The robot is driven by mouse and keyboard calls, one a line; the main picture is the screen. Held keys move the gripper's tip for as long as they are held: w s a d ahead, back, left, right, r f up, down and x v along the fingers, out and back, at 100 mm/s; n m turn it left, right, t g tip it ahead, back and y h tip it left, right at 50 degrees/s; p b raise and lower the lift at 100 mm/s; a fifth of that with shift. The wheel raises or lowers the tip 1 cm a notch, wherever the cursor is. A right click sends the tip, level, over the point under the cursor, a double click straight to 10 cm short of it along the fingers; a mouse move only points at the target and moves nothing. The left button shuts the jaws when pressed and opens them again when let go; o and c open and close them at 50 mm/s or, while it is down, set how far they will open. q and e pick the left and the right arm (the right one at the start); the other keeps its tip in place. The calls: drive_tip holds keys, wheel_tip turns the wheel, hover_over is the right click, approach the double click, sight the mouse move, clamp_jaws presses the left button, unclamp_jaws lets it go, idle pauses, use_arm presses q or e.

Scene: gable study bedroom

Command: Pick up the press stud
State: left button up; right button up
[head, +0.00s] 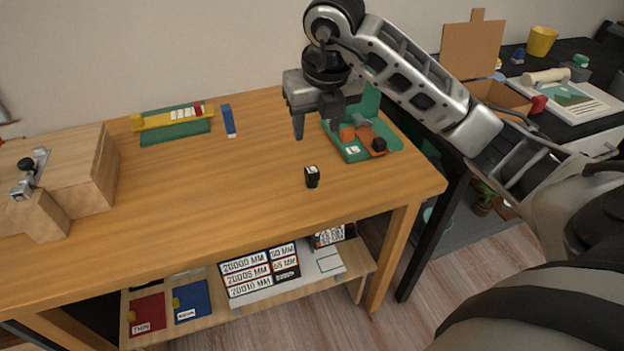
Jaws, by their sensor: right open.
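A small black piece (312,177) with a pale mark stands alone on the wooden table, near its front right; it may be the press stud, but it is too small to be sure. Another small black piece (379,145) sits in the green tray (352,155) at the table's right end, against a brown part. My right gripper (314,122) is open and empty, pointing down above the table. It is behind the lone black piece in the picture and left of the tray, apart from both. My left gripper is out of view.
The tray also holds an orange block (347,134). A wooden block with a metal clamp (50,185) stands at the left. A yellow bar (172,118) lies on a green mat, beside a blue strip (229,120). The middle of the table is clear.

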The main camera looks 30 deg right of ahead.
hover_over(312, 170)
drive_tip(key=s, duration=0.1)
drive_tip(key=f, duration=0.6)
drive_tip(key=shift+a+f, duration=0.2)
drive_tip(key=shift+f, duration=0.15)
drive_tip(key=shift+s+x, duration=0.2)
drive_tip(key=shift+x, duration=1.15)
drive_tip(key=shift+s+x, duration=0.2)
drive_tip(key=shift+x, duration=1.15)
drive_tip(key=c, duration=1.1)
